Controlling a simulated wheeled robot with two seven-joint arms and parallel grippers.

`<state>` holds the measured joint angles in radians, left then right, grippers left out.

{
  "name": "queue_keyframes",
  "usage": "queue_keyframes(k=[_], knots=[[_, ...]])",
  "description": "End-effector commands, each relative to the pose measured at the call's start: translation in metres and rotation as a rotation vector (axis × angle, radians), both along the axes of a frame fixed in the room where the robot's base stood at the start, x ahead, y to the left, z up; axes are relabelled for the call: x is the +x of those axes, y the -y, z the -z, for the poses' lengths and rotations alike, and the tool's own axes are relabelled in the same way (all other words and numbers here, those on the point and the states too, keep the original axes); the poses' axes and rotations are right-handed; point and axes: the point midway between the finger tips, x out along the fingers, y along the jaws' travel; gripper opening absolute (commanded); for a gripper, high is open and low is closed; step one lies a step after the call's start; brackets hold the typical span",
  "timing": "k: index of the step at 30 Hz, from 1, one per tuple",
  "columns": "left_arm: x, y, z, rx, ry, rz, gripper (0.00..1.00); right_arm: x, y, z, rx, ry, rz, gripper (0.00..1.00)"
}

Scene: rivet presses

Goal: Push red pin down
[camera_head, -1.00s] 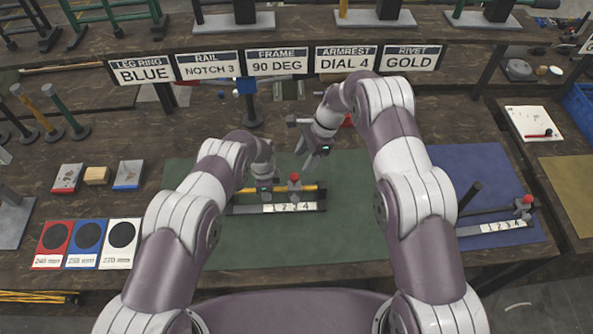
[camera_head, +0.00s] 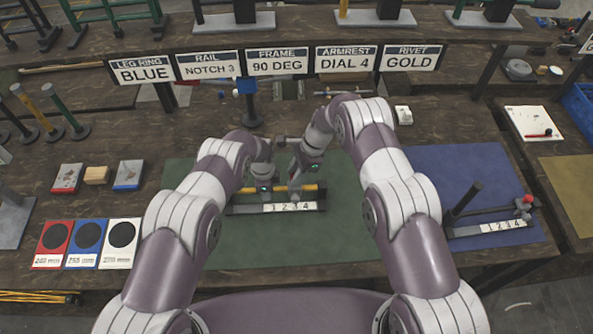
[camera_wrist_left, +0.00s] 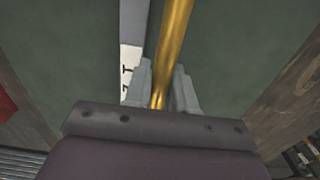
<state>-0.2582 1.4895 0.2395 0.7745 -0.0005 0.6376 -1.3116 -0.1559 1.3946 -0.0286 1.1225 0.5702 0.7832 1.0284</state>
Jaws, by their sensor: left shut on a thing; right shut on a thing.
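A gold rod (camera_head: 309,188) lies in a rail fixture with a white strip numbered 1 to 4 (camera_head: 290,207) on the green mat (camera_head: 340,240). My left gripper (camera_head: 264,192) is shut on the rod, left of the numbers. The rod also runs between the left fingers (camera_wrist_left: 161,90) in the left wrist view (camera_wrist_left: 174,38). My right gripper (camera_head: 294,194) is lowered onto the fixture where the red pin stood, beside the left gripper. It hides the red pin, and its fingertips are hard to make out.
A second fixture (camera_head: 500,226) with a red-topped pin (camera_head: 527,200) and a dark upright post (camera_head: 466,201) sits on the blue mat (camera_head: 480,170) at the right. Label signs (camera_head: 277,63) stand behind. Red, blue and white cards (camera_head: 87,243) lie left. The green mat's front is clear.

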Motion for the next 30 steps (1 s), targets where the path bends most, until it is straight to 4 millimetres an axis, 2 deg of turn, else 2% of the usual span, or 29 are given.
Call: queue_keyframes(k=[5,12,13,15,25,30], knots=[[0.000,0.000,-0.001,0.000,0.000,0.001,0.00,0.000,0.000,0.018,-0.001,0.001,0.001,0.00],[0.000,0.000,-0.001,0.000,0.000,0.001,0.00,0.001,0.000,0.020,-0.001,0.003,0.002,0.00],[0.000,0.001,-0.001,0.000,0.000,0.001,0.00,0.001,0.000,0.020,-0.001,0.003,0.002,0.39],[0.000,0.001,-0.001,0.000,0.000,0.001,0.00,0.000,0.000,0.020,-0.001,0.003,0.002,0.56],[0.000,0.000,-0.001,0.000,0.000,0.001,0.00,0.001,0.002,0.013,-0.001,0.002,0.002,0.56],[0.000,0.000,-0.001,0.000,0.001,0.001,0.00,0.006,0.016,-0.023,0.000,0.005,0.003,0.56]])
